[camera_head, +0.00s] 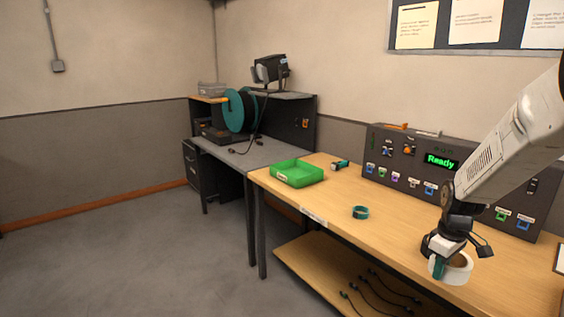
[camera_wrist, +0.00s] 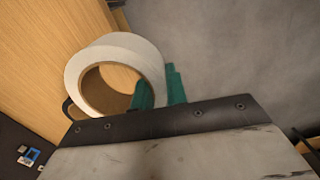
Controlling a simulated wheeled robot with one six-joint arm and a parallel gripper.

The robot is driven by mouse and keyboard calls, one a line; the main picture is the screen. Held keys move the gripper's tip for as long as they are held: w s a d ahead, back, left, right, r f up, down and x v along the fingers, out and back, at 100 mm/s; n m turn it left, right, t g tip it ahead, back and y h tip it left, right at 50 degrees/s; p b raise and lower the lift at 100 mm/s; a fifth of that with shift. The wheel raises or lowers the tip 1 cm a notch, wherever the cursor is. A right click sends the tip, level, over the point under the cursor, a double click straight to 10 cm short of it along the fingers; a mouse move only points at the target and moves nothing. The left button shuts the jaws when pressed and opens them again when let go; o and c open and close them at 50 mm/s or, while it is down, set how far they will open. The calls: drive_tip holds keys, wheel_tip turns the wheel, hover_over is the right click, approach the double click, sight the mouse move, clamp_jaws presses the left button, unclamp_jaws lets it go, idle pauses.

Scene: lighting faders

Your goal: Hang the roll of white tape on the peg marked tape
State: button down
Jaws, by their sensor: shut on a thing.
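The roll of white tape (camera_head: 458,269) is held by my gripper (camera_head: 437,266) near the front edge of the wooden bench at the right. In the wrist view the roll (camera_wrist: 91,58) shows its brown core and open hole. The teal fingers of my gripper (camera_wrist: 158,88) pinch the roll's wall, one finger inside the hole and one outside. Bench wood shows below the roll through the hole. I cannot make out a peg marked tape in either view.
A grey desk (camera_head: 243,150) with a teal cable reel (camera_head: 239,111) is further left. Open floor lies in front.

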drive_tip(key=w+a+f+m, duration=0.3)
drive_tip(key=a+f+m, duration=0.3)
drive_tip(key=a+f, duration=0.6)
drive_tip(key=a, duration=0.2)
drive_tip(key=shift+a+f, duration=0.15)
drive_tip(key=shift+a, duration=0.2)
drive_tip(key=shift+w, duration=0.15)
